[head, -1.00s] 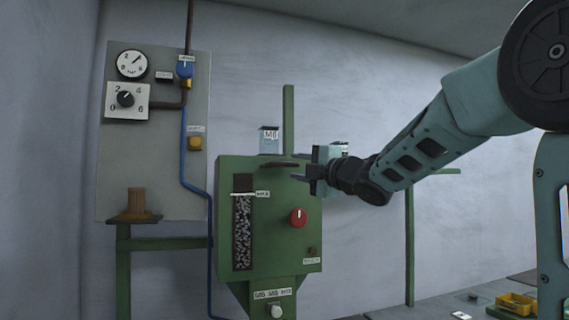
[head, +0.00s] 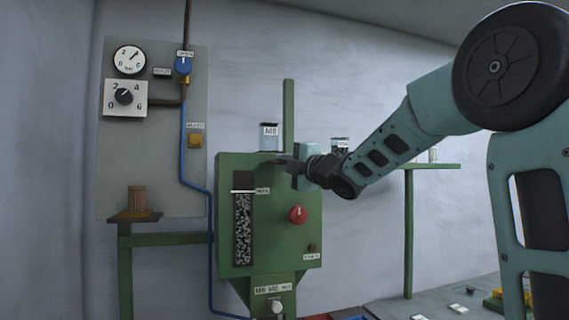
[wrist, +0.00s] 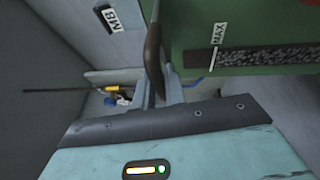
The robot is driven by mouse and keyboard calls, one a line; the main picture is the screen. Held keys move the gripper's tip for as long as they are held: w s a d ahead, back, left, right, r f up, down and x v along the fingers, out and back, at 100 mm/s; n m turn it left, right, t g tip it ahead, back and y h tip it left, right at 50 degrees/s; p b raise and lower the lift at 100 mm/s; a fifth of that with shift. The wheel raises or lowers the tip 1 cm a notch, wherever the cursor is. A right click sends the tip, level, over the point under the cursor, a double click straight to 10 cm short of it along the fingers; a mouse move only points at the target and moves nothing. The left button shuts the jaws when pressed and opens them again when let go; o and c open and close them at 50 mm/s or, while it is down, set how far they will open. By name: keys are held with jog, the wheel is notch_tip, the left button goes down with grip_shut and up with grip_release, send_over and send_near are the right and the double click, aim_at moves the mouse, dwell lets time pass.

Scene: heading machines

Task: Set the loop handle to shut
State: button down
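The loop handle (wrist: 153,45) appears to be the dark curved bar in the wrist view. It is on the upper part of the green machine (head: 273,220), by its top edge. In the head view my gripper (head: 280,162) largely covers it. In the wrist view my gripper's fingers (wrist: 160,92) stand close on both sides of the bar's lower end. Whether they press on it cannot be made out.
A jar labelled M8 (head: 270,137) stands on the machine's top, close to my gripper. A red knob (head: 298,214) and a level window (head: 244,228) are on its front. A grey panel (head: 150,165) with a gauge and a blue valve (head: 183,65) hangs at left.

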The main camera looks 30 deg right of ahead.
jog(key=w, duration=0.2)
jog(key=w+d+b, duration=0.1)
jog(key=w, duration=0.3)
jog(key=shift+d+b, duration=0.4)
jog(key=shift+r, duration=0.15)
jog(key=c, duration=1.9)
grip_release()
jog(key=o, duration=0.4)
jog(key=shift+w, duration=0.15)
jog(key=shift+o, duration=0.2)
jog(key=shift+s+f+b, duration=0.3)
jog(key=shift+s, duration=0.25)
jog(key=s+d+f+b, duration=0.2)
jog(key=s+b, duration=0.3)
jog(key=s, duration=1.1)
jog(key=shift+f+b, duration=0.2)
jog(key=shift+b, duration=0.1)
